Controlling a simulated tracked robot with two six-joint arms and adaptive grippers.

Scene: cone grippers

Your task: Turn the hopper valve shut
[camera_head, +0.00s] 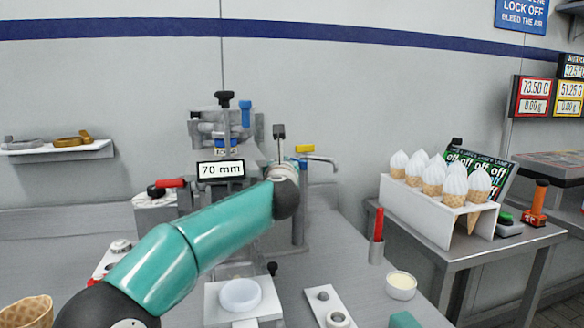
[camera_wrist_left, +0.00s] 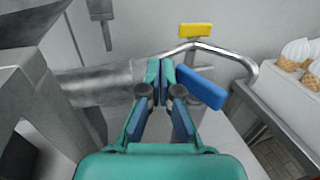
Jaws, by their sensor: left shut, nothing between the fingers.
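A yellow handle (camera_head: 304,149) sits on a thin bent metal pipe to the right of the machine. It also shows in the left wrist view (camera_wrist_left: 196,30), lying crosswise above the pipe. A blue flat lever (camera_wrist_left: 200,87) sits just right of my left fingertips in the wrist view; whether they touch it I cannot tell. I cannot tell for sure which handle is the hopper valve. My left gripper (camera_wrist_left: 160,72) is shut and empty, its fingertips before a grey metal cylinder (camera_wrist_left: 105,82). In the head view my left arm hides its fingers. My right gripper is not in view.
A sign reading 70 mm (camera_head: 221,170) stands on the machine. A white dish (camera_head: 240,294) is below my arm. A red-handled tool (camera_head: 378,226) and a small cup (camera_head: 401,285) stand at right. Filled cones (camera_head: 455,186) stand in a rack on a side table.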

